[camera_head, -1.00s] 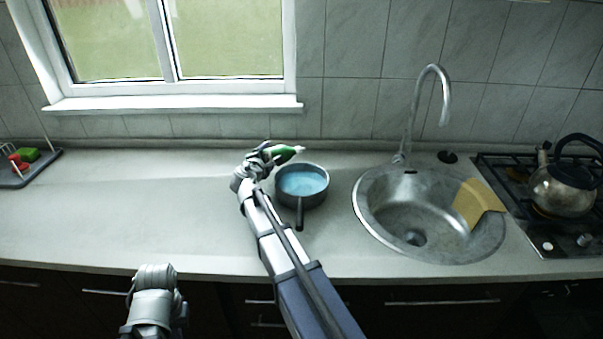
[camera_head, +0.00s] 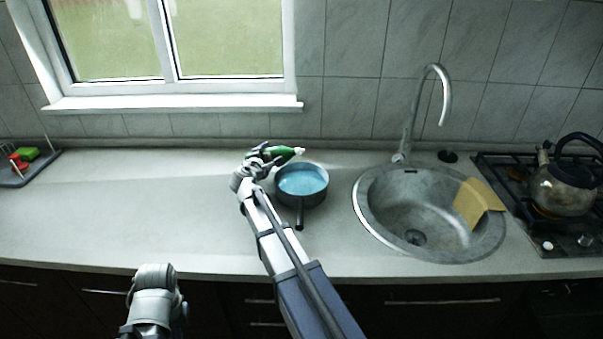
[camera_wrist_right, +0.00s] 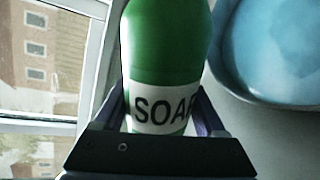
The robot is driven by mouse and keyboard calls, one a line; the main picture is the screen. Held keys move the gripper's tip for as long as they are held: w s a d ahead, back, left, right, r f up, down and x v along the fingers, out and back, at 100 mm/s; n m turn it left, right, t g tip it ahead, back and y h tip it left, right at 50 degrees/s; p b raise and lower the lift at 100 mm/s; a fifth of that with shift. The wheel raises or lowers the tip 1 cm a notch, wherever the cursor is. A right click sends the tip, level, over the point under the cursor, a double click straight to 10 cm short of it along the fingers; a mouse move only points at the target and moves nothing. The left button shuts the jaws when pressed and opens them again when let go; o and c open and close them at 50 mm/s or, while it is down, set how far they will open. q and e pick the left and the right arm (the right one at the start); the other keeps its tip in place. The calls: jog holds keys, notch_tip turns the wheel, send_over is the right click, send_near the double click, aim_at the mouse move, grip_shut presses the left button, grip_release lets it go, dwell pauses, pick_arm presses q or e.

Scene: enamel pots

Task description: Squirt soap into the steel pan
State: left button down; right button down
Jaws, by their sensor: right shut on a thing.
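The steel pan (camera_head: 301,184) stands on the worktop left of the sink, its handle towards me. It has pale blue inside, and part of it shows at the top right of the right wrist view (camera_wrist_right: 265,90). My right gripper (camera_head: 262,154) is shut on the green soap bottle (camera_head: 284,151), which lies tipped over with its white nozzle to the right, above the pan's back left rim. The right wrist view shows the bottle (camera_wrist_right: 165,45) with its SOAP label between the fingers. My left arm's end shows at the bottom left, its fingers hidden.
A round steel sink (camera_head: 430,212) with a tap (camera_head: 412,110) is right of the pan, with a yellow cloth (camera_head: 473,204) over its right rim. A kettle (camera_head: 563,187) stands on the hob (camera_head: 520,215). A tray with a green sponge (camera_head: 28,154) is far left. The left worktop is clear.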

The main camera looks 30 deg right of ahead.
jog(key=shift+w+a+f+m+b, duration=0.2)
jog(key=shift+f+m+b, duration=0.1)
jog(key=shift+f+b, duration=0.25)
jog(key=shift+w+a+f+m+b, duration=0.15)
jog(key=shift+f+m+b, duration=0.15)
jog(key=shift+f+b, duration=0.2)
dwell(1.4)
jog(key=shift+r+m+y, duration=0.1)
jog(key=shift+m+y, duration=0.2)
dwell(2.4)
